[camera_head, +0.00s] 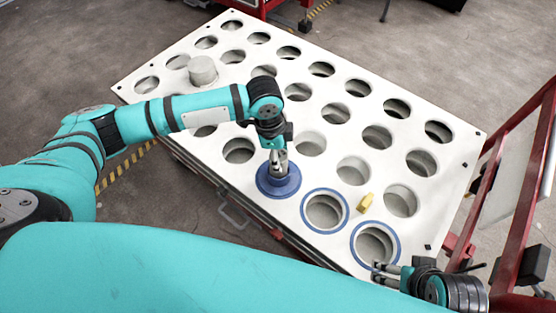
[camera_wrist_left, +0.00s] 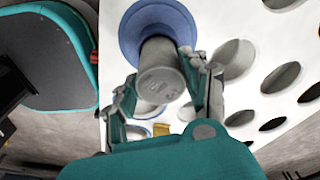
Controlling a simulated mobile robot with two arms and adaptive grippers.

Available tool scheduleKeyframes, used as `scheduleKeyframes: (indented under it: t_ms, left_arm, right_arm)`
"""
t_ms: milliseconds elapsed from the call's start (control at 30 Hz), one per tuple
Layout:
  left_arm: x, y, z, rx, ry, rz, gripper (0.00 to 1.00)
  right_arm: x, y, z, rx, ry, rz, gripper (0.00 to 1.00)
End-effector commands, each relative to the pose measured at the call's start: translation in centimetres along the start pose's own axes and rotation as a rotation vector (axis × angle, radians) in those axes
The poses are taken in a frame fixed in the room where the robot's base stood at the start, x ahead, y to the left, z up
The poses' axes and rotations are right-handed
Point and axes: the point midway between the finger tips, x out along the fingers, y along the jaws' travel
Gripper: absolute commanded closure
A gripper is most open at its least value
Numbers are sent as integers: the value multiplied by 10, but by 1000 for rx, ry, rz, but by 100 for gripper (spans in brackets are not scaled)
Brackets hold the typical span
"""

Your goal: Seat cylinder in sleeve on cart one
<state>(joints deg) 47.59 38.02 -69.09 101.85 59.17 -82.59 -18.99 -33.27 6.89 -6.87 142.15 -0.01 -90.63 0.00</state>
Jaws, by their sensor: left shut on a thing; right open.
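The white cart (camera_head: 325,135) has a top full of round holes. My left gripper (camera_head: 280,165) is shut on a grey cylinder (camera_wrist_left: 160,72) above a blue sleeve (camera_head: 278,184) near the cart's front edge. In the left wrist view, the fingers (camera_wrist_left: 165,95) are on either side of the cylinder, and the blue sleeve (camera_wrist_left: 130,33) shows behind it. The cylinder's far end is at the sleeve; how deep it goes in is hidden. My right gripper (camera_head: 378,272) is open and empty, by the front-right blue-ringed hole (camera_head: 397,246).
Another blue-ringed hole (camera_head: 325,211) lies between the two. A small yellow block (camera_head: 365,203) lies on the cart top beside it. A second grey cylinder (camera_head: 202,70) stands at the far left of the cart. Red framework (camera_head: 500,190) stands at the right.

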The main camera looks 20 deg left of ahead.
Motion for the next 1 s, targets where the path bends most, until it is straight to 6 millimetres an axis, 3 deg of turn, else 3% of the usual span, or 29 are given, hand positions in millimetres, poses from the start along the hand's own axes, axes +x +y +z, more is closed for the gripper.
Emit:
scheduleKeyframes:
  t_ms: [100, 467, 500, 600, 700, 1000]
  left_arm:
    - [18, 0, 2, 0, 1, -1, 100]
    - [21, 0, 2, 0, 2, -1, 100]
    - [22, 0, 2, 0, 1, 0, 52]
    - [22, 0, 2, 0, 1, 0, 39]
    - [22, 0, 2, 0, 1, 0, 30]
    - [19, 0, 2, 1, 1, -2, 30]
  right_arm:
    - [8, 0, 3, 0, 0, 0, 13]
    - [6, 0, 2, 0, 0, 0, 13]
    - [6, 0, 2, 0, 0, 0, 13]
    - [6, 0, 2, -1, 0, 0, 13]
    - [6, 0, 2, -1, 0, 0, 13]
    - [8, 0, 2, -1, 0, 0, 13]
